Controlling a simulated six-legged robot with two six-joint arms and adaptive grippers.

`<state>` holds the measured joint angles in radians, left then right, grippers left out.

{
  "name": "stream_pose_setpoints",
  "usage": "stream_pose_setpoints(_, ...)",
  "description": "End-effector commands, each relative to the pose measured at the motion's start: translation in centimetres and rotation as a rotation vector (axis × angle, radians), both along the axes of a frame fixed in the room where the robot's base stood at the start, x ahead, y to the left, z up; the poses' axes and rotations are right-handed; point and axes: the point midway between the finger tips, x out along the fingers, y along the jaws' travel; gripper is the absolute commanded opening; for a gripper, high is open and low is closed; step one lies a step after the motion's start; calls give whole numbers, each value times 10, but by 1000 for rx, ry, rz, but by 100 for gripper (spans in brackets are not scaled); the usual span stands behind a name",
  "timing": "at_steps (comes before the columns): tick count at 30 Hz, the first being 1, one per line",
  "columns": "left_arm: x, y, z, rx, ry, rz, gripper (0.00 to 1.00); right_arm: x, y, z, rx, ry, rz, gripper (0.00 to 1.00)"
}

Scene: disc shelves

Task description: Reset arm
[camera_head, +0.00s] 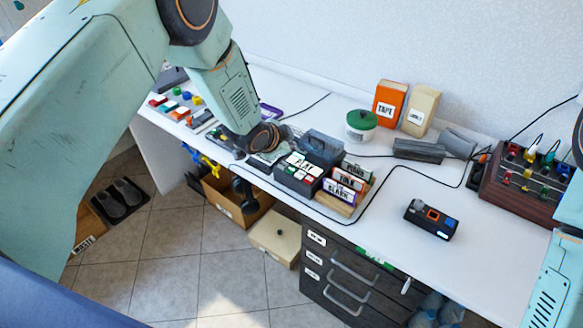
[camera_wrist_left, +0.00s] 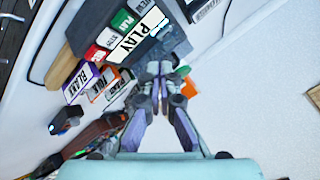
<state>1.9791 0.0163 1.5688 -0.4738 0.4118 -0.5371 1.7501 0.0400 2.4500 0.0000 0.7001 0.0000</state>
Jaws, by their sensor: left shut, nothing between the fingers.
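My left arm (camera_head: 222,85) comes in from the upper left in the head view and reaches down over the desk. The fingers are hard to make out in that view. In the left wrist view my left gripper (camera_wrist_left: 160,70) is shut and empty, its fingertips close together.
Behind are a green-lidded jar (camera_head: 361,125), an orange box (camera_head: 389,102) and a beige box (camera_head: 420,109). A small dark device (camera_head: 431,219) and a knobbed board (camera_head: 525,185) are at right. The front right desktop has free room.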

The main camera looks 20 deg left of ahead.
Motion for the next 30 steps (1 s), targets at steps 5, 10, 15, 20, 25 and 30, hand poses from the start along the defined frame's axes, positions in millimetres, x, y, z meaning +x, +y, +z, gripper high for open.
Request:
stream_pose_setpoints(5,0,0,0,0,0,0,0,0,0,0,0,0,0,0)
stream_pose_setpoints(10,0,0,0,0,0,0,0,0,0,0,0,0,0,0)
stream_pose_setpoints(15,0,0,0,-3,1,3,0,0,0,0,0,0,0,0)
stream_pose_setpoints(20,-7,0,-3,-99,15,97,0,0,0,0,0,0,0,0)
stream_pose_setpoints(25,-72,4,-47,-250,148,301,0,0,0,-5,0,0,0,0)
stream_pose_setpoints(30,-158,11,-100,-339,307,509,0,0,0,-17,0,0,0,0)
